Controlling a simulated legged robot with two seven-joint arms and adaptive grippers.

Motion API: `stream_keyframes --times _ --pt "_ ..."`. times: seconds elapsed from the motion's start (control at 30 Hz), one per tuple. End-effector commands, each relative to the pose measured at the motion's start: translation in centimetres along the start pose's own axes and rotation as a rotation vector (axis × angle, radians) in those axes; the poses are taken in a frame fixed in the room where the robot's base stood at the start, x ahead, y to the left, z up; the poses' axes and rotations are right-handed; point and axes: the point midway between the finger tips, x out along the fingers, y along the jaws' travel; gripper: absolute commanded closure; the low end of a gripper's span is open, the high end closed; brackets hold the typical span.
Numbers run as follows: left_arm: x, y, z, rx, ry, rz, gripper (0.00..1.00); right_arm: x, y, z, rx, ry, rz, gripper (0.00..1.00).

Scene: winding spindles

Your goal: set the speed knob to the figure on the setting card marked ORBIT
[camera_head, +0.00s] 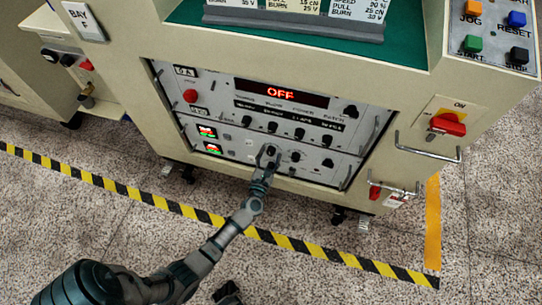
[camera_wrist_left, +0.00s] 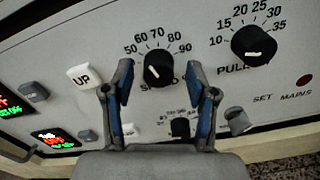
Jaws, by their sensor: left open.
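The speed knob (camera_wrist_left: 158,68) is black and round, under a printed scale from 50 to 90 in the left wrist view. Its white mark shows left of centre; I cannot read its exact setting. My left gripper (camera_wrist_left: 160,82) is open, its blue-padded fingers on either side of the knob; contact cannot be told. In the head view this gripper (camera_head: 268,157) is at the lower panel of the machine. Setting cards stand on the green top: a left card (camera_head: 235,3), a middle one (camera_head: 292,5) and a right one (camera_head: 358,10). Their headings are cut off, so ORBIT is not readable.
The pull knob (camera_wrist_left: 254,43) is right of the speed knob; a smaller knob (camera_wrist_left: 181,128) is below. A white UP switch (camera_wrist_left: 84,77) is at the left. The red display (camera_head: 280,93) reads OFF. A metal handle (camera_head: 428,148) sticks out at the right.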

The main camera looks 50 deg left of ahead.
Motion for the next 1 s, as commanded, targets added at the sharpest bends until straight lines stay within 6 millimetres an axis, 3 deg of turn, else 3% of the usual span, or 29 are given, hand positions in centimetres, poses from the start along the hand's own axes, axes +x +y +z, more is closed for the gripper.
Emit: stream_keyframes --times 0.13,0.3,0.37,0.73,1.0 --pt "0.02 0.05 -0.06 -0.001 0.001 0.000 0.45 0.03 0.01 -0.04 0.000 0.001 0.000 0.67" --pt "0.00 0.04 -0.09 -0.001 0.001 -0.001 0.87 0.02 0.01 -0.04 -0.001 0.001 0.000 0.67" --pt "0.00 0.02 -0.10 -0.001 0.001 -0.001 1.00 0.02 0.01 -0.04 -0.001 0.000 0.000 0.67" --pt "0.01 0.00 -0.13 0.045 0.002 -0.002 1.00 0.19 -0.01 -0.21 0.000 0.003 0.000 0.67" --pt "0.02 -0.05 -0.02 0.216 0.002 -0.003 1.00 0.31 0.02 -0.53 0.002 -0.005 0.006 0.67"
